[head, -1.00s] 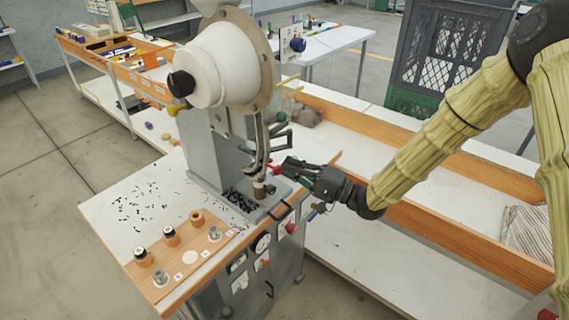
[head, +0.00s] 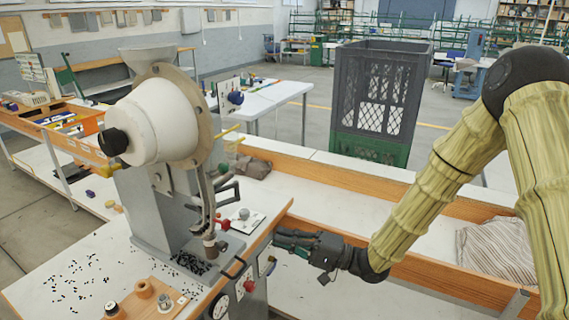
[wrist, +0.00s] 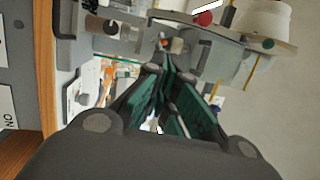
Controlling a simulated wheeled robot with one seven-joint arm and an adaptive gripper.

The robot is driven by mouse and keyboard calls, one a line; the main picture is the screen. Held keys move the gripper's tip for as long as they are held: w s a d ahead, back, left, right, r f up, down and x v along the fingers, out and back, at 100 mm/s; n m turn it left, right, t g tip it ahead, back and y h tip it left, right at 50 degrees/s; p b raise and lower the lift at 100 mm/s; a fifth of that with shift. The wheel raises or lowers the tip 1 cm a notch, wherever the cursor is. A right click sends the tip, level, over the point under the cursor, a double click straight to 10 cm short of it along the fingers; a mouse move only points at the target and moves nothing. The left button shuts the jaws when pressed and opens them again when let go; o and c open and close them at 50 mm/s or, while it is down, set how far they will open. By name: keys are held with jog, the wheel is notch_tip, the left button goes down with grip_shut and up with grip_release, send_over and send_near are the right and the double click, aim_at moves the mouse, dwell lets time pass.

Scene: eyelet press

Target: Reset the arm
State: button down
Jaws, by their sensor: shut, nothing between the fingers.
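My arm, in a yellow-green ribbed sleeve, comes in from the right in the head view. My gripper (head: 285,240) is dark with green finger pads and is held level, just right of the eyelet press (head: 160,200). The fingers are shut and empty, and clear of the press. In the wrist view the shut fingers (wrist: 160,75) point toward the press body, with its red knob (wrist: 204,18) above them. The press has a white drum (head: 165,115), a grey column and a white table top (head: 70,270).
A long white bench with wooden edges (head: 400,190) runs behind my gripper, with a striped cloth (head: 495,250) at its right. A grey and green crate (head: 378,100) stands behind. Small black eyelets (head: 85,270) lie scattered on the press table.

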jog(key=s+d+f+t+h, duration=0.1)
jog(key=s+d+f+h, duration=0.25)
jog(key=f, duration=0.55)
jog(key=s+d+f+m+t+h, duration=0.15)
jog(key=f+h, duration=0.25)
jog(key=f, duration=0.5)
jog(key=s+d+f+h, duration=0.3)
jog(key=d+f+h, duration=0.1)
jog(key=f, duration=0.5)
jog(key=s+d+f+n+g+h, duration=0.1)
jog(key=s+d+f, duration=0.3)
jog(key=s, duration=0.5)
jog(key=s+d+f+n+g+h, duration=0.1)
jog(key=s+d+f+g+h, duration=0.2)
jog(key=s+d, duration=0.3)
jog(key=s+d+f+n+g+h, duration=0.1)
jog(key=s+d+f+g+h, duration=0.2)
jog(key=s, duration=0.9)
notch_tip(320, 180, down, 2)
jog(key=shift+d+f+n+h, duration=0.15)
jog(key=shift+d+n+h, duration=0.25)
jog(key=shift+d, duration=0.65)
